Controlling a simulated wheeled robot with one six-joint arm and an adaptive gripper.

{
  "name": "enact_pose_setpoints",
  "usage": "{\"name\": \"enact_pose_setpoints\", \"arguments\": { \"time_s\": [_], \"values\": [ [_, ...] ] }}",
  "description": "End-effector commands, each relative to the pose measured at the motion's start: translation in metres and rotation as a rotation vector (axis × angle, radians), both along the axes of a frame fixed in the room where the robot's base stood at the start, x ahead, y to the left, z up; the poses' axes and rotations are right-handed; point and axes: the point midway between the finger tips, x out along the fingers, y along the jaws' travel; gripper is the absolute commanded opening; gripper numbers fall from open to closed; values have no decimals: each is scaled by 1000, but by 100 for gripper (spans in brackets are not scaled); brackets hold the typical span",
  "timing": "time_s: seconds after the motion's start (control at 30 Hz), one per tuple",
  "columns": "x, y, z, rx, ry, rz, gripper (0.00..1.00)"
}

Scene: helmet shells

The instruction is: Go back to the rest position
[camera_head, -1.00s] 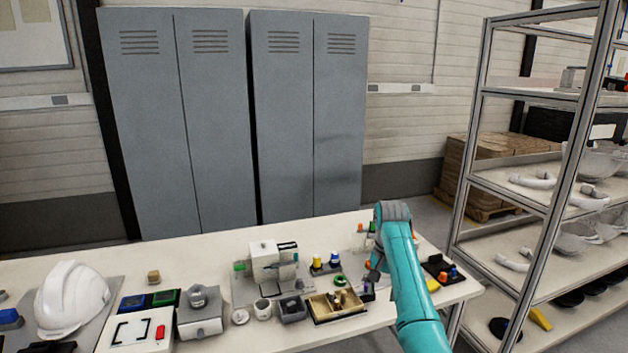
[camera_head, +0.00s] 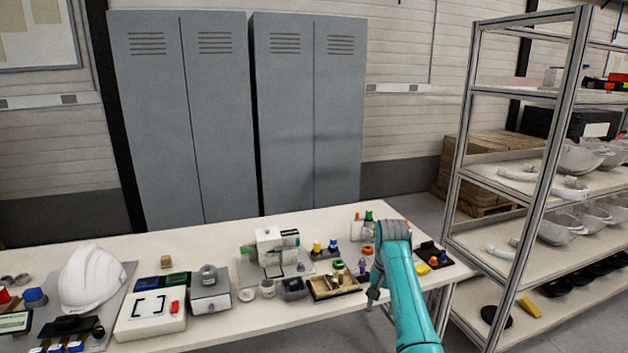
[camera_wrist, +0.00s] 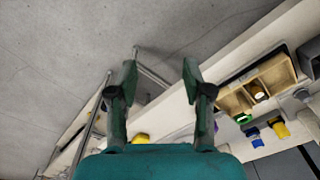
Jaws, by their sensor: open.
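My gripper (camera_wrist: 160,85) is open and empty in the wrist view, its two fingers apart over grey floor beside the table edge. In the head view my gripper (camera_head: 372,296) hangs at the front edge of the table, below the bent teal arm. The fingertips are small there. The workbench (camera_head: 340,338) is a long pale table with many small items on it.
A wooden tray (camera_head: 318,295) lies left of my gripper; it also shows in the wrist view (camera_wrist: 232,105). A white helmet (camera_head: 92,280) sits at the left. A metal shelf rack (camera_head: 455,190) stands at the right. Grey lockers (camera_head: 215,120) stand behind the table.

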Motion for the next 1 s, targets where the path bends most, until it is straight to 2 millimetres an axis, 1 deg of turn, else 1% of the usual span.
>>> {"name": "enact_pose_setpoints", "arguments": {
  "time_s": [0.03,0.27,0.37,0.4,0.47,0.5,0.57,0.6,0.67,0.7,0.77,0.8,0.87,0.9,0.97,1.0],
  "values": [
    [-2,0,-10,0,-7,3,50],
    [-12,0,-59,-2,-57,22,50],
    [-21,0,-89,-3,-89,34,50],
    [-26,0,-103,-3,-102,41,50],
    [-35,0,-127,-5,-130,51,50],
    [-42,0,-143,-6,-148,57,50],
    [-54,0,-165,-9,-177,69,50],
    [-62,0,-179,-11,-197,76,50],
    [-74,0,-199,-13,-228,86,50],
    [-83,0,-212,-15,-247,93,50],
    [-98,0,-229,-20,-276,104,50],
    [-108,0,-241,-21,-295,111,50],
    [-123,0,-256,-25,-325,121,50],
    [-134,0,-266,-28,-344,129,50],
    [-151,0,-279,-32,-373,139,50],
    [-163,0,-288,-35,-392,146,50]
  ]
}}
